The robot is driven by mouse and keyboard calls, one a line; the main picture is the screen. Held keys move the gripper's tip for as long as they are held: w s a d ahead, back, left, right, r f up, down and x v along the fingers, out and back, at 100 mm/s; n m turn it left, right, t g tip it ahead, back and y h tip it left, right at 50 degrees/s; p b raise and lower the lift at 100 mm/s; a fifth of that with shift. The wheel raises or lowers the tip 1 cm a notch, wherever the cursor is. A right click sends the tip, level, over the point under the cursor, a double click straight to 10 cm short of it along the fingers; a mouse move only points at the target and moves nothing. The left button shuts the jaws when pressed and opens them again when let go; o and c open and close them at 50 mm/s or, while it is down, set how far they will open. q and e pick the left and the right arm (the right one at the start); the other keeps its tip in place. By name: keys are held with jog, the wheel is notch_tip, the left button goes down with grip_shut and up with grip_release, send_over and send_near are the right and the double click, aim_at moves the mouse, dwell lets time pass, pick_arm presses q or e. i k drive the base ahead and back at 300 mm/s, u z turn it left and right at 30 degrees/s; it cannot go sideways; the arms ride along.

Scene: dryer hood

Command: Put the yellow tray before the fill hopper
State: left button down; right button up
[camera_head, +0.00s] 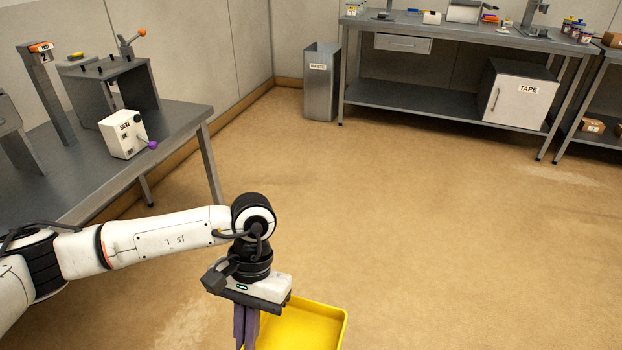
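The yellow tray (305,328) is at the bottom edge in the head view, and its near part is cut off by the frame. My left gripper (245,335) points down at the tray's left side. Its dark fingers are close together and look shut on the tray's rim, though the tips are partly cut off. The tray seems held in front of me over the floor. No thing labelled as the fill hopper can be read here. My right gripper is out of view.
A waste bin (320,85) and a workbench (430,98) stand at the back. The floor between is clear.

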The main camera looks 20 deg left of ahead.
aim_at(34, 203)
jog(key=u, duration=0.7)
jog(key=i, duration=1.35)
jog(key=u, duration=1.15)
